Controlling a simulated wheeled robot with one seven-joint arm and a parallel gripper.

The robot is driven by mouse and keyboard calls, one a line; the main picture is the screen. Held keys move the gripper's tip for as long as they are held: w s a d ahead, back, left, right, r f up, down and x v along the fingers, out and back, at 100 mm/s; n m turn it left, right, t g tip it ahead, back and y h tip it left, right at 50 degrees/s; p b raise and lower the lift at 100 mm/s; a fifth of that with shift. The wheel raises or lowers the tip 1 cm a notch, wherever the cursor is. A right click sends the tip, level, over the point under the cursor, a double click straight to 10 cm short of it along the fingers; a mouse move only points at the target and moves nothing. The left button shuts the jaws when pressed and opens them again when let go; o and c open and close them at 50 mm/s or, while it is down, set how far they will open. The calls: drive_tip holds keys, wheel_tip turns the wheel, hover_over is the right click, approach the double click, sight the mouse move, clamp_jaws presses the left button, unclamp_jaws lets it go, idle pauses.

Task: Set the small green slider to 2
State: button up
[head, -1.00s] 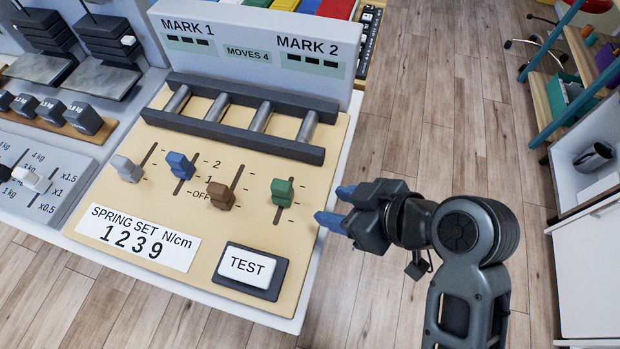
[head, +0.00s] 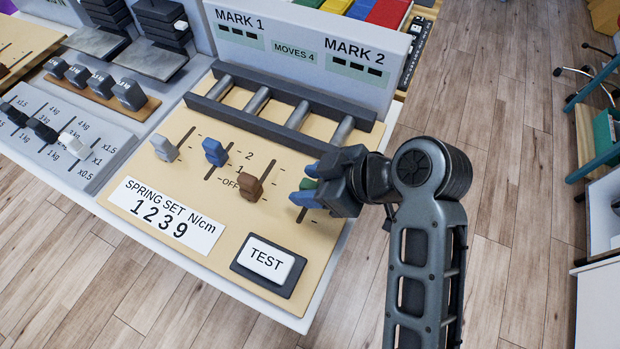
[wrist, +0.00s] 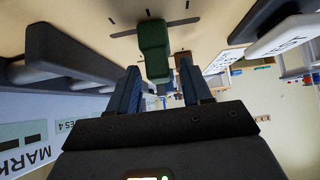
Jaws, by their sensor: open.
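The small green slider (wrist: 153,45) is a green knob on a slot in the tan panel (head: 208,262). In the head view only a bit of the green slider (head: 309,184) shows, mostly hidden by my gripper. My gripper (head: 307,183) is open, with blue fingers at the panel's right side, one to each side of the knob in that view. In the wrist view my gripper (wrist: 158,85) has its fingers spread and the green knob shows between and beyond their tips. I cannot tell whether they touch it. Scale marks 2, 1 and OFF are printed left of the brown slider.
Grey (head: 165,149), blue (head: 215,152) and brown (head: 250,188) sliders stand left of the green one. A dark roller frame (head: 280,117) lies behind them. The TEST button (head: 268,260) is in front. Open floor lies to the right.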

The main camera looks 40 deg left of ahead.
drive_tip(key=shift+a+f, duration=0.15)
clamp_jaws()
idle(0.4)
